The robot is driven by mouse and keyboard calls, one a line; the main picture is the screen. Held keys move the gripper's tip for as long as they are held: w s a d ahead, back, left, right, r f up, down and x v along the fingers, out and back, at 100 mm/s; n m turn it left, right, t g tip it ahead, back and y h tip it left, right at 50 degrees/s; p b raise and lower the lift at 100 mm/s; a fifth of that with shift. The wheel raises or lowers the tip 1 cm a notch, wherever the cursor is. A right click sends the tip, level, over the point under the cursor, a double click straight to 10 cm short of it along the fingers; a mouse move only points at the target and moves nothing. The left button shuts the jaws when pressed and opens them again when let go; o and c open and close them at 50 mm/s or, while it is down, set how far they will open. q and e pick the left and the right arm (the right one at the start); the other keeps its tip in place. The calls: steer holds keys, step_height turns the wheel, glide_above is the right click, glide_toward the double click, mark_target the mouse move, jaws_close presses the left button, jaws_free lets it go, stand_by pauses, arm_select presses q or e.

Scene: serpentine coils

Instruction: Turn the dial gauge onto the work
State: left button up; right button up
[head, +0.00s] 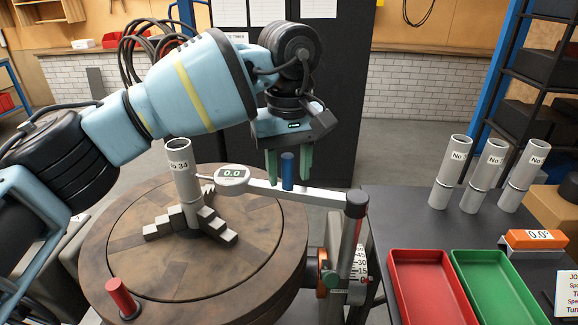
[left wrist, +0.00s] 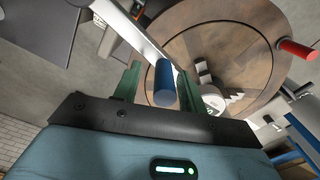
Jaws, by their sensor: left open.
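The dial gauge (head: 232,174) has a round face reading 0.0 and sits at the left end of a pale swing arm (head: 325,198). Its stylus points left toward the grey tube marked No 34 (head: 180,165); I cannot tell whether they touch. The tube stands upright among stepped jaws on the round brown table (head: 130,235). A blue peg (head: 288,170) stands up from the swing arm. My left gripper (head: 289,178) is open, its green fingers on either side of the peg. The peg also shows between the fingers in the left wrist view (left wrist: 165,82). My right gripper is not in view.
A post with an angle scale (head: 355,265) carries the swing arm at the table's right edge. A red peg (head: 122,297) stands at the table's front left. A bench at right holds a red tray (head: 395,300), a green tray (head: 460,295), an orange level (head: 533,240) and 3 tubes (head: 488,175).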

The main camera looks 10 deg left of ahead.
arm_select(q)
steer(key=shift+r, duration=0.1)
step_height(320, 180, up, 6)
steer(key=shift+r, duration=0.85)
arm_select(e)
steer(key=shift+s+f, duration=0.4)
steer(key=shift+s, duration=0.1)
arm_select(q)
steer(key=shift+f, duration=0.1)
